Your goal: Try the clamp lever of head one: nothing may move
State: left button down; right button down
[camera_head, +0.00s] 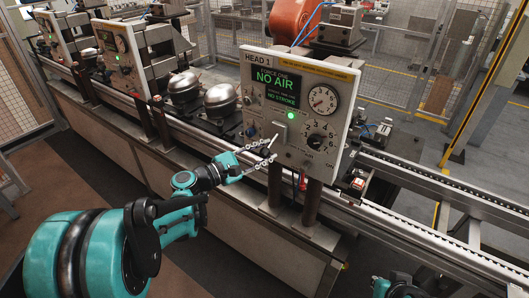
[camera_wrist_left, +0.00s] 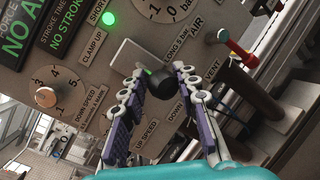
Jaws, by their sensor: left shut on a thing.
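The head one panel (camera_head: 258,80) reads "HEAD 1", with "NO AIR" and "NO STROKE" in green on its dark displays. The clamp lever has a black knob (camera_wrist_left: 160,84) in front of a pale plate (camera_wrist_left: 132,56), near the words "CLAMP UP". My left gripper (camera_head: 268,156) reaches the panel's lower left. In the wrist view its fingertips (camera_wrist_left: 156,80) are shut on the black knob, one on each side. A green lamp (camera_head: 290,115) is lit above the lever. Only a piece of my right arm shows at the bottom edge; its gripper is out of view.
A round gauge (camera_head: 322,100) and a dial (camera_head: 318,141) are right of the lever. A red-handled valve (camera_wrist_left: 237,53) sits near "AIR". Dark posts (camera_head: 274,182) hold the panel. Domed compressors (camera_head: 220,99) stand on the line to the left. A rail (camera_head: 440,190) runs right.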

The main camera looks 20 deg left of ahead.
aim_at(265, 149)
pick_arm(q)
jog(key=shift+s+d+g+p, duration=0.15)
jog(key=shift+g+p, duration=0.15)
jog(key=shift+r+p, duration=0.25)
jog(key=shift+p, duration=0.3)
notch_tip(265, 149, up, 4)
jog(key=g+y+p, duration=0.1)
jog(key=p, duration=0.2)
jog(key=n+g+y+p, duration=0.1)
jog(key=g+p, duration=0.1)
jog(key=p, duration=0.2)
jog(key=g+y+p, duration=0.1)
jog(key=g+p, duration=0.1)
jog(key=p, duration=0.2)
jog(key=shift+r+n+y, duration=0.25)
jog(key=shift+n+y, duration=0.05)
jog(key=shift+n, duration=0.1)
jog(key=shift+w+r+n+g+y+p, duration=0.15)
jog(key=shift+r+g+y+p, duration=0.1)
jog(key=shift+g+p, duration=0.4)
jog(key=shift+w+r+n+g+y+p, duration=0.15)
jog(key=shift+g+y+p, duration=0.1)
jog(key=shift+g+p, duration=0.35)
jog(key=shift+s, duration=0.1)
jog(key=c, duration=1.3)
grip_release()
jog(key=shift+o, duration=0.4)
jog(key=shift+d, duration=0.15)
jog(key=shift+r, duration=0.1)
